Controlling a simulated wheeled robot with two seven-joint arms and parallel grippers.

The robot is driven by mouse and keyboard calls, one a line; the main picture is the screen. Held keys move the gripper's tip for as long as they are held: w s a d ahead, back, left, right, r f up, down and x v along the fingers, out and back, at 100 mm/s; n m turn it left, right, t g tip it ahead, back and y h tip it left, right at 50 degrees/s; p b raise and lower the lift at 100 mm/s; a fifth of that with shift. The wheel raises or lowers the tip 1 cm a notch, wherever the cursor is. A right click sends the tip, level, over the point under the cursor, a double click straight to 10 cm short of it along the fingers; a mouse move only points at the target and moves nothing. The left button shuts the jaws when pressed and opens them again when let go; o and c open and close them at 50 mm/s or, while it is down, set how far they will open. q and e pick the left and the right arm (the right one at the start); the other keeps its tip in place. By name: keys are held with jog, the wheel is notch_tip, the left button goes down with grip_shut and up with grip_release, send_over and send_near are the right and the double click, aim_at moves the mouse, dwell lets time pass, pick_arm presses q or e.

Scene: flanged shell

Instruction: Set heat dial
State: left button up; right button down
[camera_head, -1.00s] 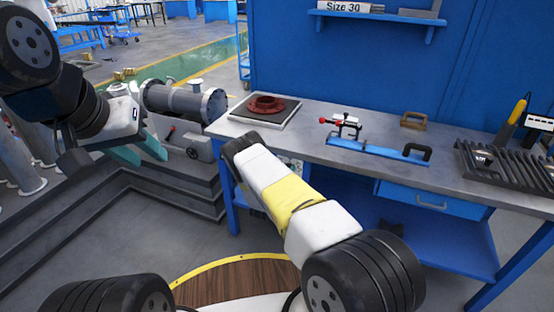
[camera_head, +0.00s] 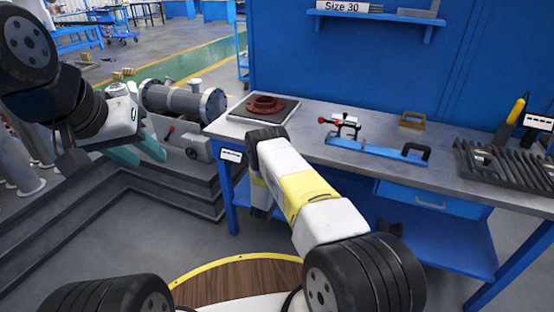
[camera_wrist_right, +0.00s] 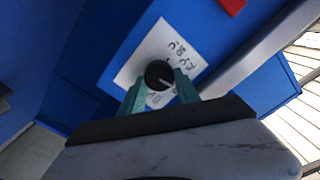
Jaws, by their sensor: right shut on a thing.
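The heat dial (camera_wrist_right: 158,75) is a round black knob with a pale pointer line. It sits on a white card (camera_wrist_right: 155,46) with printed marks, on a blue panel in the right wrist view. The marks are too blurred to read. My right gripper (camera_wrist_right: 160,84) is shut on the dial, one teal finger on each side. In the head view my right arm hides the dial and those fingertips. My left gripper (camera_head: 137,150) is at the left of the head view, its teal fingers apart and empty, away from the bench.
A red flanged part (camera_head: 265,104) lies on a dark-topped plate (camera_head: 247,118) on the grey bench. A blue fixture with a red-tipped clamp (camera_head: 345,128), a brown block (camera_head: 412,120) and a black rack (camera_head: 510,165) stand farther right. A grey flanged pipe (camera_head: 185,100) stands left.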

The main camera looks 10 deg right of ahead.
jog(key=m, duration=1.4)
jog(key=f+m, duration=0.1)
jog(key=m, duration=0.6)
jog(key=shift+a, duration=0.1)
jog(key=shift+m, duration=0.4)
jog(key=c, duration=0.9)
grip_release()
jog(key=v, duration=0.7)
jog(key=shift+s+a, duration=0.25)
jog(key=shift+s, duration=0.1)
